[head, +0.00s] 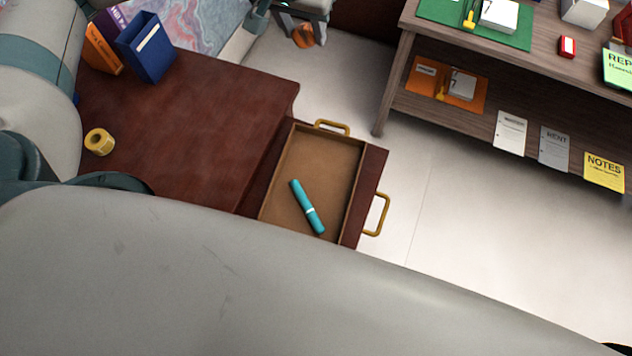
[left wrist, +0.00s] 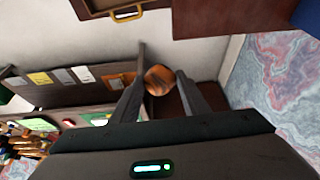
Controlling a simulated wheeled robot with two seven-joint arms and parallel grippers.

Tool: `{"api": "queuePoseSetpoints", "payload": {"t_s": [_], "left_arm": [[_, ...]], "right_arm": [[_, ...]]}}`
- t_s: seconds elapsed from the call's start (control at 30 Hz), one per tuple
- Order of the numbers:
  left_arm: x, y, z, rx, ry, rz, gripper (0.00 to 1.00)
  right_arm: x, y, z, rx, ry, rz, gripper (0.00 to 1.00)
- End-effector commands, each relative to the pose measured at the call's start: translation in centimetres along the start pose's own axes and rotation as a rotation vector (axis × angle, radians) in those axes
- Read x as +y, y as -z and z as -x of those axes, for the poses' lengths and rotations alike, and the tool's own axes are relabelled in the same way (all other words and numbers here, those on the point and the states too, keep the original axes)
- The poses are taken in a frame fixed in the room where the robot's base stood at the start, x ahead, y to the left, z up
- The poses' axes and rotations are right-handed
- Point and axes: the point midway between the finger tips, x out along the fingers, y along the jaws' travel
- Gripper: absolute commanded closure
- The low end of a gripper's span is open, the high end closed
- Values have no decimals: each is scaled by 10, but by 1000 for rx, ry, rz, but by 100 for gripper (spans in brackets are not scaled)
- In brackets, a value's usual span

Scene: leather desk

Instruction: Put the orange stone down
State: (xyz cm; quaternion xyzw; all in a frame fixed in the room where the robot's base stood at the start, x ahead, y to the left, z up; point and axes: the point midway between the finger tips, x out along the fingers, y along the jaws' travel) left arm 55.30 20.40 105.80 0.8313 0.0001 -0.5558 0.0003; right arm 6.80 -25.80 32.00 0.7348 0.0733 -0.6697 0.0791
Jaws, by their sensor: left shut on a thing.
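The orange stone (head: 304,36) is at the top of the head view, between the fingers of my left gripper (head: 301,29). In the left wrist view the stone (left wrist: 158,80) is a rounded, brown-orange lump with darker streaks, and the two dark fingers stand on either side of it. My left gripper is shut on it. The stone appears held in the air beyond the desk, over the pale floor. My right gripper does not show in either view.
An open drawer (head: 279,189) with a teal case (head: 308,207) juts from the red-brown desk (head: 190,125). A tape roll (head: 99,142) and a blue holder (head: 147,48) stand on the desk. A wooden shelf unit (head: 400,62) is at right, with pale floor between.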

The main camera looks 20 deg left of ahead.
Motion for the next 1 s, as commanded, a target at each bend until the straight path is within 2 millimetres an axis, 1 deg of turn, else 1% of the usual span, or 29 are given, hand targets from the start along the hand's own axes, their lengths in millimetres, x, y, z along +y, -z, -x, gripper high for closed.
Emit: {"api": "queuePoseSetpoints", "payload": {"t_s": [0.27, 0.37, 0.47, 0.57, 0.67, 0.8, 1.0], "left_arm": [[4, -3, -3, -1, -10, -23, 84], [12, -9, -8, -4, -29, -69, 84], [26, -19, -17, -6, -63, -145, 84], [44, -34, -28, -7, -108, -250, 84], [67, -54, -41, -7, -163, -380, 84], [104, -88, -56, -7, -250, -581, 84], [155, -137, -68, -4, -361, -848, 84]], "right_arm": [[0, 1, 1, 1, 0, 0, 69], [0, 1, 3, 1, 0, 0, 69], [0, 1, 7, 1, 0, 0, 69], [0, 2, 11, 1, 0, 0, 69], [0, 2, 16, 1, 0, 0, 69], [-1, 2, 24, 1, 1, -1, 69], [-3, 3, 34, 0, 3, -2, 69]]}}
